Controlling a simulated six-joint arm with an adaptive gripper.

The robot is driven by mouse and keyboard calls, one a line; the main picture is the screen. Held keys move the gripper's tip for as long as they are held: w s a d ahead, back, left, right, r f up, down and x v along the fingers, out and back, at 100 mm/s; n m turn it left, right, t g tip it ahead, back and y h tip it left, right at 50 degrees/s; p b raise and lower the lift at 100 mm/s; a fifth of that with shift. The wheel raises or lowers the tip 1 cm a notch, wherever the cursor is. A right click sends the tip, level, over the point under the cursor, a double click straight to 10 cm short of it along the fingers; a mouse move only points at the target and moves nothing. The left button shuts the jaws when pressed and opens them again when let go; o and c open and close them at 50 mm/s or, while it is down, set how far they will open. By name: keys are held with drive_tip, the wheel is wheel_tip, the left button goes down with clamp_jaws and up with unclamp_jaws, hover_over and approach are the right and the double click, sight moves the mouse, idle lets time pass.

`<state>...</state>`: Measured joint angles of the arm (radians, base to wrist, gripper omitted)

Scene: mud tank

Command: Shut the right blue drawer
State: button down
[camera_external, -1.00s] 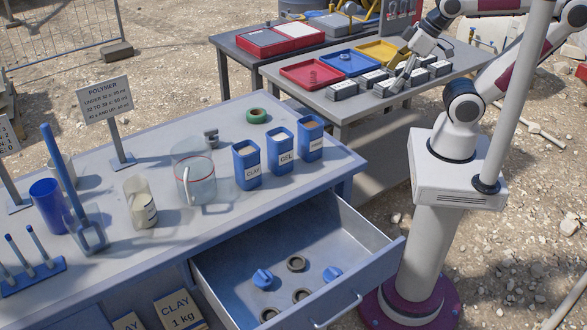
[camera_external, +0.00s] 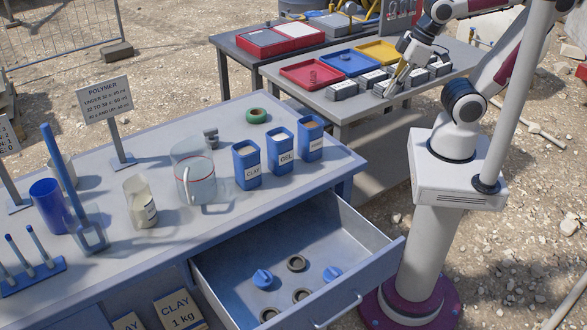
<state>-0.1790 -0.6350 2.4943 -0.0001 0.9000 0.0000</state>
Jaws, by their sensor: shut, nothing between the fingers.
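The right blue drawer (camera_external: 350,225) under the blue bench is pulled out toward the lower right. Its front carries a metal handle (camera_external: 338,312). Inside lie two blue knobbed caps (camera_external: 262,278) and several dark rings (camera_external: 296,263). My gripper (camera_external: 388,92) is far from the drawer, over the grey table at the back right, close to the row of small grey boxes. It is small in view; its fingers are shut and empty. I cannot tell whether it touches a box.
The blue bench (camera_external: 110,255) holds a clear jug (camera_external: 194,172), blue canisters (camera_external: 246,166), a green ring (camera_external: 257,116) and a sign. The grey table has red, blue and yellow trays (camera_external: 381,50) and grey boxes (camera_external: 343,89). My base stands just right of the drawer front.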

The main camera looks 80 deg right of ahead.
drive_tip(key=w+a+f+n+g+h, duration=0.15)
drive_tip(key=a+f+n, duration=0.35)
drive_tip(key=a, duration=0.5)
drive_tip(key=a+f+n+g, duration=0.3)
drive_tip(key=a+f+n, duration=0.15)
drive_tip(key=a, duration=0.55)
drive_tip(key=s+a+f+n+t+h, duration=0.1)
drive_tip(key=s+a+f+n, duration=0.2)
drive_tip(key=a+f+n, duration=0.4)
drive_tip(key=s+a+f+n+t+h, duration=0.1)
drive_tip(key=a+f+n, duration=0.7)
drive_tip(key=a, duration=0.8)
wheel_tip(320, 180, down, 3)
drive_tip(key=s+t, duration=0.1)
drive_tip(key=s, duration=0.1)
drive_tip(key=shift+s+r, duration=0.2)
drive_tip(key=shift+s, duration=0.15)
drive_tip(key=shift+a+n+h, duration=0.1)
drive_tip(key=shift+n+h, duration=0.15)
drive_tip(key=shift+f, duration=0.15)
